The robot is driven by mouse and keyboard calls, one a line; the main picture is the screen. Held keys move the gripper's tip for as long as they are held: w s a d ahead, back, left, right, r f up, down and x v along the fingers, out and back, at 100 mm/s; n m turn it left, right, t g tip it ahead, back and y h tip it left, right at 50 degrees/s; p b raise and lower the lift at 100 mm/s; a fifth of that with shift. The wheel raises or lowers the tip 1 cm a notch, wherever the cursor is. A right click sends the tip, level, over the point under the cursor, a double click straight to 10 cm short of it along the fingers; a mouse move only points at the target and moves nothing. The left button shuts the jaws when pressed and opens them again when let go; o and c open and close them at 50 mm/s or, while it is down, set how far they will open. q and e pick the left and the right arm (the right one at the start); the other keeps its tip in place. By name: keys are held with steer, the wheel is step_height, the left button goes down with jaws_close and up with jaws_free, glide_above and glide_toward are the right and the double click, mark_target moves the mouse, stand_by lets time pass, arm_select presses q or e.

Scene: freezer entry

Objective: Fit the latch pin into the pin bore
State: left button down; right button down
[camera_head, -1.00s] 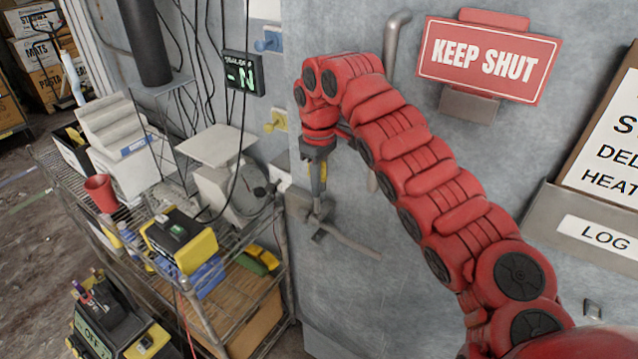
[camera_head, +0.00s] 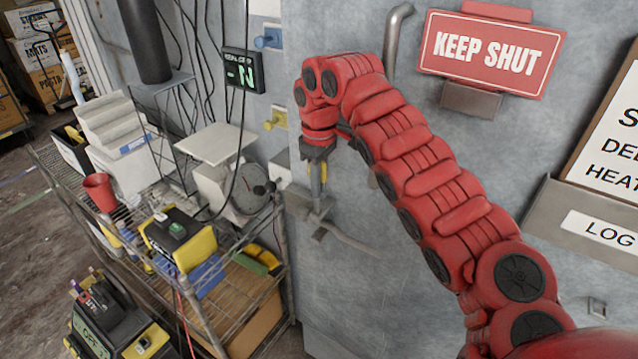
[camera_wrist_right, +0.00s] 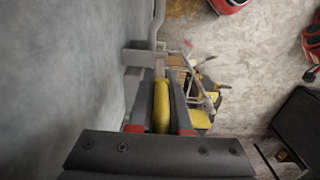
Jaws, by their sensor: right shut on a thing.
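The latch pin (camera_wrist_right: 161,106) shows as a yellow rounded grip between my right gripper's fingers in the right wrist view. A strip of its yellow also shows in the head view (camera_head: 323,172). My right gripper (camera_head: 317,192) is shut on it and points down, just above the grey latch (camera_head: 322,233) on the freezer door. The latch also shows ahead of the fingers in the right wrist view (camera_wrist_right: 138,58). The pin's lower end and the pin bore are too small or hidden to tell whether the pin is in it. My left gripper is not in view.
The grey door (camera_head: 400,300) stands close beside the right gripper. A wire shelf cart (camera_head: 230,290) with a scale (camera_head: 235,190), a red cup (camera_head: 99,192) and boxes stands at left. A red sign (camera_head: 490,53) and a log holder (camera_head: 590,225) are at right.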

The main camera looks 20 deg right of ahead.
mark_target(319, 203)
steer(key=shift+f+b, duration=2.65)
steer(key=shift+f, duration=0.5)
steer(key=shift+r, duration=0.5)
stand_by(0.9)
steer(key=shift+f+b, duration=0.5)
stand_by(0.8)
steer(key=shift+r+p, duration=0.4)
steer(key=shift+r, duration=0.05)
steer(key=shift+f, duration=0.2)
stand_by(1.5)
